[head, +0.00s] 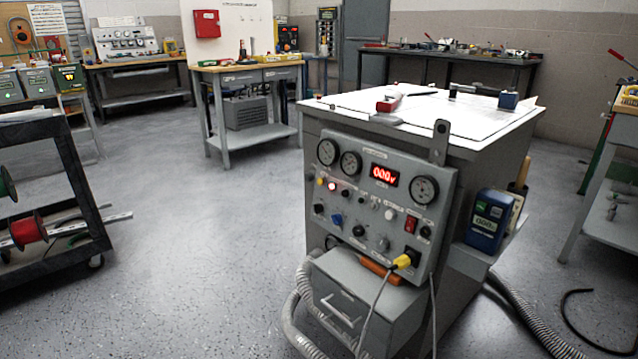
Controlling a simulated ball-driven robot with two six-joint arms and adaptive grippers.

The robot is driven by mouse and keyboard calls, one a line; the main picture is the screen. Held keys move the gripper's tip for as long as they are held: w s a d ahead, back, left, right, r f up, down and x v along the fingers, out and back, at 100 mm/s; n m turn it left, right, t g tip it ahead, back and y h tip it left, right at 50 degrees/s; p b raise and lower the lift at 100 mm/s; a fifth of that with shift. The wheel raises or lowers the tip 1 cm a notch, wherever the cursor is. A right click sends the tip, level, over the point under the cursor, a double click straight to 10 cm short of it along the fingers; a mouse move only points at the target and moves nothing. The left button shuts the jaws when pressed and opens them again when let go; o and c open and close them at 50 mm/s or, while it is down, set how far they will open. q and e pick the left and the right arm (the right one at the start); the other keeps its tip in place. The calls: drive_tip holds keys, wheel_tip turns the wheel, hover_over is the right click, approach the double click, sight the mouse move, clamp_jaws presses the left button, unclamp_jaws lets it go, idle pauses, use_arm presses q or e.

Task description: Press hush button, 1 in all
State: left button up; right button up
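A grey control panel (370,205) is fixed to the near side of a bench in the head view. It carries several dials, a red digital display (384,175) that appears to read 000V, a glowing red lamp (332,186), a blue knob (337,220), a red switch (411,224) and several dark knobs. A yellow plug (403,261) with a cable sits at the lower right. The labels are too small to read, so I cannot tell which control is the hush button. Neither of my grippers is in view.
A grey drawer box (345,305) and a ribbed hose (297,318) are below the panel. A blue meter (487,222) sits on the bench's right side. A dark cart (75,165) with cable reels stands left. The speckled floor (190,235) between is clear.

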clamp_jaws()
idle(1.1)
